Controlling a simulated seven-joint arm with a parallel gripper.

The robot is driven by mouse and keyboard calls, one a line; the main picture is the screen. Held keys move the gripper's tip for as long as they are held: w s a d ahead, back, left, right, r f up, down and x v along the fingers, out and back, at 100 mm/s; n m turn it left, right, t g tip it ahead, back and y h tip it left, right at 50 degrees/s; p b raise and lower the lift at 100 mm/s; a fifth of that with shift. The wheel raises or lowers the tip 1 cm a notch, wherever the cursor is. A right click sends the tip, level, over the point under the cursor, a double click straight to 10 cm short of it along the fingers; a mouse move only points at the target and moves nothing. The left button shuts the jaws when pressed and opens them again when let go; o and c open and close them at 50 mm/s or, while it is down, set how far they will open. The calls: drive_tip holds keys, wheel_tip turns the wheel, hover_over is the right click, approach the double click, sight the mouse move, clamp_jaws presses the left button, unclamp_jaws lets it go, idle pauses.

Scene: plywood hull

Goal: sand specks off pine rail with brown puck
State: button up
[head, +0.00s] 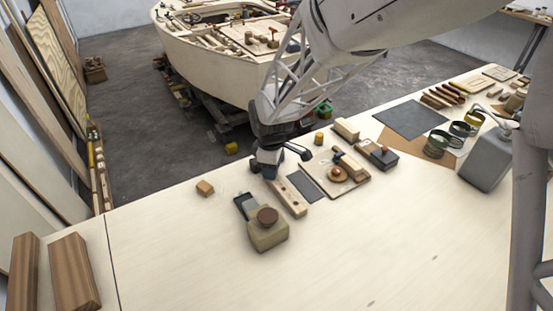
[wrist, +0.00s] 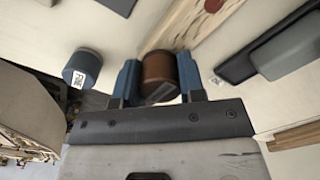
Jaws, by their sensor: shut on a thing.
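My gripper (wrist: 160,82) points down, its blue fingers shut on the brown puck (wrist: 158,72), a short round brown cylinder. In the head view my gripper (head: 267,172) is at the far end of the pine rail (head: 291,199), and the puck cannot be made out there. In the wrist view the pale pine rail (wrist: 208,28) runs from the puck to the upper right. A reddish speck (wrist: 212,5) shows on it at the top edge. I cannot tell whether the puck touches the rail.
A dark blue labelled cylinder (wrist: 83,67) stands left of the fingers. A dark block (wrist: 270,42) lies right of the rail. A khaki box with a brown knob (head: 268,234) stands nearer the front, and a wooden board (head: 350,187) lies to the right.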

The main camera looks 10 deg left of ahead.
sight(299, 207)
drive_tip(key=shift+s+d, duration=0.6)
drive_tip(key=shift+s, duration=0.05)
drive_tip(key=shift+s+d+f, duration=0.15)
drive_tip(key=shift+d, duration=0.05)
drive_tip(key=shift+s+d, duration=3.75)
drive_tip(key=shift+s, duration=0.05)
drive_tip(key=shift+s+d, duration=0.25)
drive_tip(key=shift+s+d+r, duration=0.15)
drive_tip(key=shift+d+r, duration=0.05)
drive_tip(key=shift+r, duration=0.05)
wheel_tip(299, 207, up, 8)
drive_tip(key=shift+f, duration=0.25)
